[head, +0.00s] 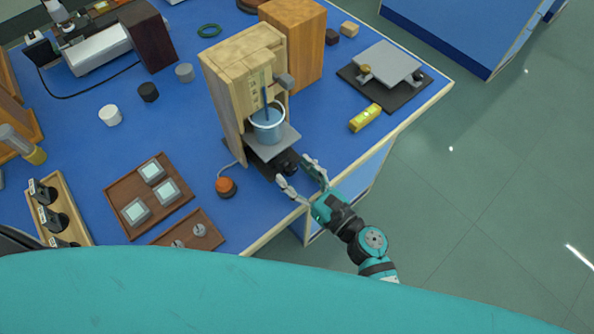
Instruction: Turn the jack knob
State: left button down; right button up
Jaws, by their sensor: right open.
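A lab jack with a grey top plate (273,143) stands at the front of a wooden housing, with a clear blue-tinted beaker (267,122) on the plate. A dark knob-like part (289,162) shows at the jack's front right. My right gripper (294,171) is open at the bench's front edge, its two fingers spread just in front of that dark part. I cannot tell whether the fingers touch it. My left gripper is not in view.
The tall wooden housing (226,85) rises behind the jack. An orange-red button (226,187) sits left of it. A yellow level (365,118) and a grey plate on a dark base (388,63) lie to the right. Brown trays (176,199) are at front left.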

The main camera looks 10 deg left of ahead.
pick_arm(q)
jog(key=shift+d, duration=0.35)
pick_arm(e)
jog(key=c, duration=1.1)
jog(key=shift+c, duration=0.2)
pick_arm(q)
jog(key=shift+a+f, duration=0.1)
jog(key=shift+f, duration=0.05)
pick_arm(e)
jog(key=shift+f+n+b, duration=0.15)
jog(key=shift+n+b, duration=0.8)
jog(key=shift+n, duration=0.25)
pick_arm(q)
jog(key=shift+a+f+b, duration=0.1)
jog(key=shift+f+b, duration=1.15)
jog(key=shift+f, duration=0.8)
pick_arm(e)
jog(key=shift+a+n, duration=0.1)
jog(key=shift+n, duration=2.1)
jog(key=o, duration=1.1)
